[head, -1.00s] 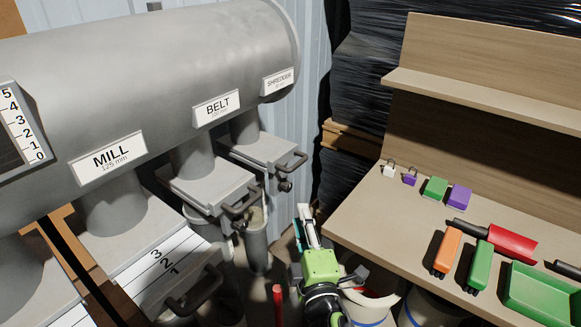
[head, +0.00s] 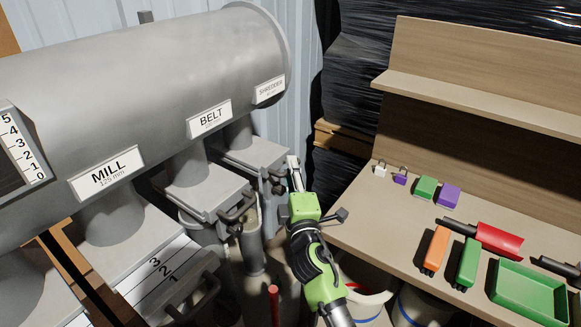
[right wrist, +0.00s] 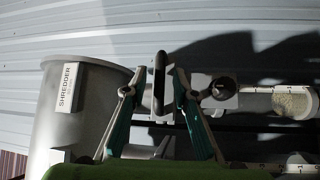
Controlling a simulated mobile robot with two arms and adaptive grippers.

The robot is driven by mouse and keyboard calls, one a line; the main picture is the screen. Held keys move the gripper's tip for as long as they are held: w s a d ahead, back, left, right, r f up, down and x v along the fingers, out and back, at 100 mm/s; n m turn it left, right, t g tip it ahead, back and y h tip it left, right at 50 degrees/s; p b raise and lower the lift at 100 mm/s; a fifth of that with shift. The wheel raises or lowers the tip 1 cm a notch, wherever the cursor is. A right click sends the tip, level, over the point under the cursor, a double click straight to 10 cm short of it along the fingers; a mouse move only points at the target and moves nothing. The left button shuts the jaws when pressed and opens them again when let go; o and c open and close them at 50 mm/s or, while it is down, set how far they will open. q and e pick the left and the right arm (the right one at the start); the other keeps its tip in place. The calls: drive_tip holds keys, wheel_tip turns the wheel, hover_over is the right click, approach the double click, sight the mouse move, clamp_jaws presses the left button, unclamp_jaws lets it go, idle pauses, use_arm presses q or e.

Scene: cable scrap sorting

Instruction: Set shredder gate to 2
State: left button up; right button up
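The shredder gate (head: 255,154) is a grey slide plate under the pipe labelled SHREDDER (head: 270,91). Its dark handle is mostly hidden by my right gripper in the head view. In the right wrist view the handle (right wrist: 159,85) is an upright dark bar between the two fingers. My right gripper (head: 293,165) is at the handle, and it also shows in the right wrist view (right wrist: 157,88). Its fingers are open on either side of the bar, with gaps visible. No scale numbers are readable on the shredder gate. My left gripper is not in view.
The belt gate (head: 200,192) and mill gate (head: 165,265) stand nearer on the left, with projecting handles. The wooden workbench (head: 390,215) on the right holds padlocks, blocks, tools and a green tray (head: 530,292).

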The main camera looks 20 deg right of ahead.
drive_tip(key=shift+w+r, duration=0.1)
drive_tip(key=shift+w, duration=0.35)
drive_tip(key=shift+c, duration=0.2)
clamp_jaws()
drive_tip(key=s+d+p, duration=0.1)
drive_tip(key=s+d, duration=0.3)
drive_tip(key=s, duration=0.1)
drive_tip(key=shift+s, duration=0.15)
drive_tip(key=shift+o, duration=0.2)
unclamp_jaws()
drive_tip(key=s+a+f, duration=0.1)
drive_tip(key=s, duration=0.6)
drive_tip(key=shift+s, duration=0.15)
